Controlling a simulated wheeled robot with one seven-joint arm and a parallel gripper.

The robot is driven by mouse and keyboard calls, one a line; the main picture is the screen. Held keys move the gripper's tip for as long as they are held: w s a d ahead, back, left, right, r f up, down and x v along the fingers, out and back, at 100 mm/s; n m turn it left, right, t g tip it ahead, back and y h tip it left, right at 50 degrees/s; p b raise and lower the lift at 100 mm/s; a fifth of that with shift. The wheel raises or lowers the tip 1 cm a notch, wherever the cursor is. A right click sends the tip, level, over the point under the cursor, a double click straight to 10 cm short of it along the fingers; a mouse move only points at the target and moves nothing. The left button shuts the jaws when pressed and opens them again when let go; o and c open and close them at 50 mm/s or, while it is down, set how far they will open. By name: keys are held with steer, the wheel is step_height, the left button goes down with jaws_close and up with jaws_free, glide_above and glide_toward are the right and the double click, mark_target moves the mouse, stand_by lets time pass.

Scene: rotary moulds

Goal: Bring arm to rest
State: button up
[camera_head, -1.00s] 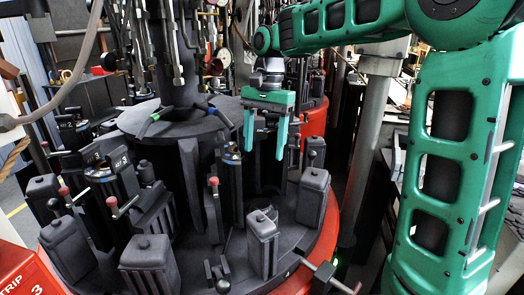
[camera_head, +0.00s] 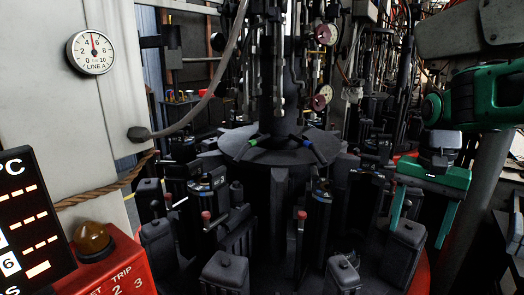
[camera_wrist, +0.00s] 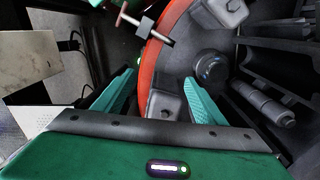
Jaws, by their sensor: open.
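My gripper (camera_head: 420,221) is at the right of the head view, green, with its two fingers pointing down and spread apart. My green arm enters from the right edge of the head view.
The rotary table's central hub (camera_head: 270,150) carries mould blocks with red-knobbed levers around it. A gauge (camera_head: 90,52) marked LINE A is on a pale cabinet at left. A red trip box (camera_head: 115,268) with an amber lamp (camera_head: 91,238) and a display (camera_head: 30,225) stand front left. Hoses hang above the hub.

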steer(key=s+d+f+n, duration=0.1)
steer(key=s+d+f, duration=0.2)
steer(key=s, duration=0.6)
steer(key=s+d+f+n, duration=0.1)
steer(key=s+d+f, duration=0.2)
steer(key=s, duration=0.6)
step_height(320, 180, down, 2)
steer(key=shift+d, duration=0.25)
